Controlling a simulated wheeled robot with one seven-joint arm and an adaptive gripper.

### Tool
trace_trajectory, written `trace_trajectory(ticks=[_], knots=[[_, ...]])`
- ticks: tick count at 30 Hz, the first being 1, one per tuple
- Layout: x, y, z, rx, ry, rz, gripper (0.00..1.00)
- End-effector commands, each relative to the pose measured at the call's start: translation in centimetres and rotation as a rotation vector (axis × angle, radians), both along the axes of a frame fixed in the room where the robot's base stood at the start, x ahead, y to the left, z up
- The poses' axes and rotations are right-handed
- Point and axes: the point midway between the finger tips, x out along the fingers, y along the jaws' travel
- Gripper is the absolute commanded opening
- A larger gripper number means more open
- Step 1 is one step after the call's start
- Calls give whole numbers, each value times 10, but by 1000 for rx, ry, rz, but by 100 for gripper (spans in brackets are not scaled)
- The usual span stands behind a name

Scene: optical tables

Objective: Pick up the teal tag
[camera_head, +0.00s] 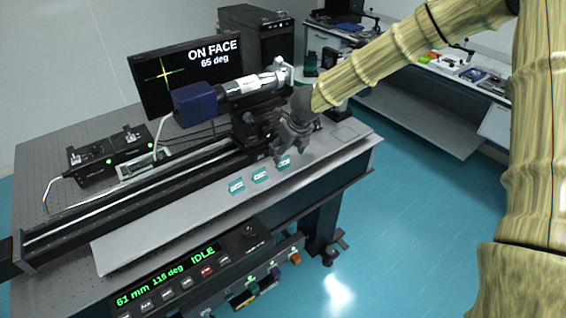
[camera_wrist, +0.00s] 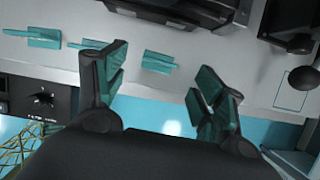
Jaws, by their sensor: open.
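Three small teal tags with white labels lie in a row on the grey optical table: a left tag (camera_head: 236,186), a middle tag (camera_head: 260,175) and a right tag (camera_head: 283,162). My gripper (camera_head: 289,154) is above the table at the right tag and partly covers it. In the wrist view my gripper (camera_wrist: 160,82) is open and empty, with teal pads on its fingers. The right tag (camera_wrist: 159,62) shows between the fingers, beyond their tips. The middle tag (camera_wrist: 84,45) is partly hidden by the left finger. The left tag (camera_wrist: 44,38) is clear of it.
A black rail (camera_head: 130,195) runs behind the tags, with a blue and silver optical unit (camera_head: 195,103) above it. A monitor (camera_head: 157,72) stands behind. A control panel (camera_head: 185,275) is at the front edge. An outlined rectangle (camera_head: 345,133) marks bare table to the right.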

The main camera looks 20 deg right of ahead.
Motion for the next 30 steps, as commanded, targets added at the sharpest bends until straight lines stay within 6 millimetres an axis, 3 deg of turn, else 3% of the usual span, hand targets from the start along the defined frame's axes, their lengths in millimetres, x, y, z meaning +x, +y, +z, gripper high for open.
trace_trajectory(ticks=[8, 19, 30], knots=[[6, 3, -12, -2, 1, 6, 70], [21, 7, -47, -2, 0, 5, 70], [23, 8, -52, -1, 0, 5, 68]])
